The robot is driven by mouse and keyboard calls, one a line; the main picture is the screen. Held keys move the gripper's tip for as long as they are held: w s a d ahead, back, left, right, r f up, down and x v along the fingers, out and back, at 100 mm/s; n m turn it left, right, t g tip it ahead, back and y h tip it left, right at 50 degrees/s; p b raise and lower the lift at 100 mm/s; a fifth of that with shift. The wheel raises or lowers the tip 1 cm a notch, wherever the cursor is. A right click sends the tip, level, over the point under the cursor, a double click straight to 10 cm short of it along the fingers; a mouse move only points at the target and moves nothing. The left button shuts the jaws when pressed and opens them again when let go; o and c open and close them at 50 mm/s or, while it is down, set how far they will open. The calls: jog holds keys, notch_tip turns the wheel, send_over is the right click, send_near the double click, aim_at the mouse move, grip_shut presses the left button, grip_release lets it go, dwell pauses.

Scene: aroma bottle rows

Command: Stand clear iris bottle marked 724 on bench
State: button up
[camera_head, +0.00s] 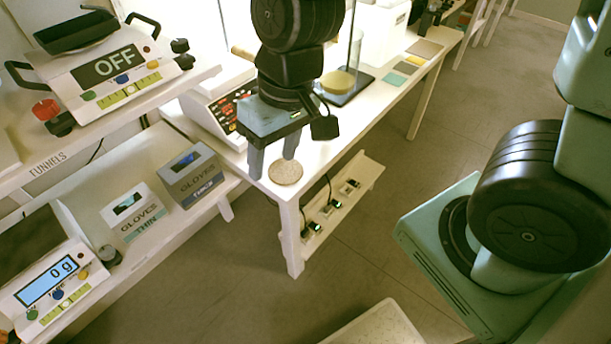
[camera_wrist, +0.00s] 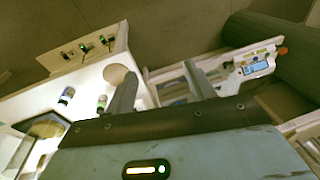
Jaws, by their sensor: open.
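My gripper (camera_head: 273,156) hangs open and empty above the near corner of the white bench (camera_head: 372,122). Its two fingers also show in the wrist view (camera_wrist: 159,75), wide apart with nothing between them. A round pale pad (camera_head: 286,172) lies on that corner, just beside the fingers; it also shows in the wrist view (camera_wrist: 119,76). In the wrist view two small bottles, one with a dark band (camera_wrist: 66,97) and one greenish (camera_wrist: 102,103), stand on the bench left of the fingers. Their markings are too small to read, so I cannot tell which is 724.
A keypad device (camera_head: 222,105) stands on the bench behind my gripper. A low shelf with small cabled devices (camera_head: 334,204) lies beneath. Glove boxes (camera_head: 137,212) and a scale reading 0 g (camera_head: 58,285) stand at the left. The floor at right is partly clear.

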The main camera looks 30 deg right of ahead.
jog(key=s+r+n+h, duration=0.1)
jog(key=s+n, duration=0.3)
jog(key=s, duration=0.5)
jog(key=shift+s+r+g+h, duration=0.3)
jog(key=shift+r+g, duration=0.1)
jog(key=shift+r, duration=0.5)
jog(key=shift+a, duration=0.1)
jog(key=shift+r, duration=0.2)
